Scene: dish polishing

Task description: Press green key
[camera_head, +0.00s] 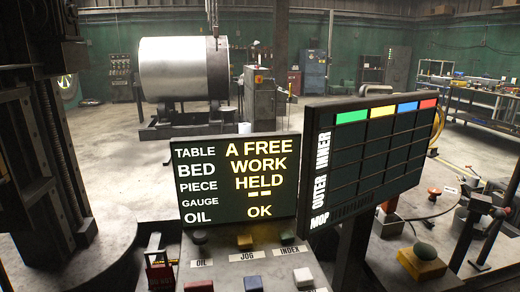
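A sloping grey console (225,262) stands at the bottom centre with two rows of keys. In its upper row, a dark key that looks greenish (288,238) sits above the INDEX label. A red key (199,286), a blue key (253,284) and a white key (303,277) form the lower row, cut by the picture's bottom edge. I cannot make out either gripper.
A lettered board (236,183) reading "A FREE WORK HELD -- OK" stands behind the console. A tilted grid panel (375,155) with green, yellow, blue and red headers is to its right. A dark machine column (40,130) fills the left. Open floor lies behind.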

